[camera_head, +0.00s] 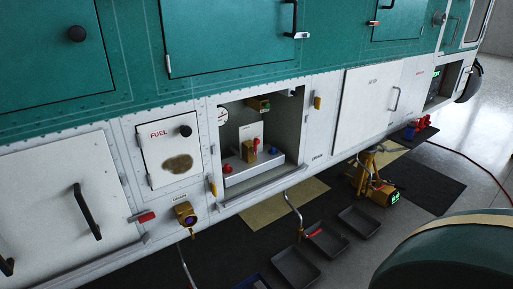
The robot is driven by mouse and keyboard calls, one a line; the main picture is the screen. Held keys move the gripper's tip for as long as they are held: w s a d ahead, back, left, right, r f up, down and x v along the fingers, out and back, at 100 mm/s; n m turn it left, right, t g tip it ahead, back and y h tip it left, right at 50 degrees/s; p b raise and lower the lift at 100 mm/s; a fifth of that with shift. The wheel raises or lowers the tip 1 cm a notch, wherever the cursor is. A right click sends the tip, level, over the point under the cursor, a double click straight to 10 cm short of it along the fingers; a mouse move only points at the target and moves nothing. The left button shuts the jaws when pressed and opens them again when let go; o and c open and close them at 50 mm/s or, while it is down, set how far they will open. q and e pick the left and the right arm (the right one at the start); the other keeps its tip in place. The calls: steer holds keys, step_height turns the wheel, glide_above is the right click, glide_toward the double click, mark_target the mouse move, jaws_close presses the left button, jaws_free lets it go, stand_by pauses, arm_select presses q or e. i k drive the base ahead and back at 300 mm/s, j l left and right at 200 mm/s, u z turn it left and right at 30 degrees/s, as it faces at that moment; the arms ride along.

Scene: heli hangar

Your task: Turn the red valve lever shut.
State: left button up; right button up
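An open bay in the white lower side panel holds a small brass valve body (249,156) with a short red lever (256,143) on it. The lever looks roughly upright, but it is too small to tell its exact angle. A red knob (228,168) is at the left of the bay and a blue knob (273,150) at the right. Neither of my grippers is in view, and nothing is touching the lever.
A fuel door (170,150) is left of the bay, above a brass fitting (185,214). Dark trays (296,268) lie on the floor below, near a yellow unit (378,192) with a green display. A dark green rounded object (445,255) fills the lower right.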

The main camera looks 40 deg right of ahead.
mark_target(256, 141)
steer(key=i+l, duration=0.1)
steer(key=l, duration=1.6)
steer(key=i+l, duration=0.15)
steer(key=l, duration=0.75)
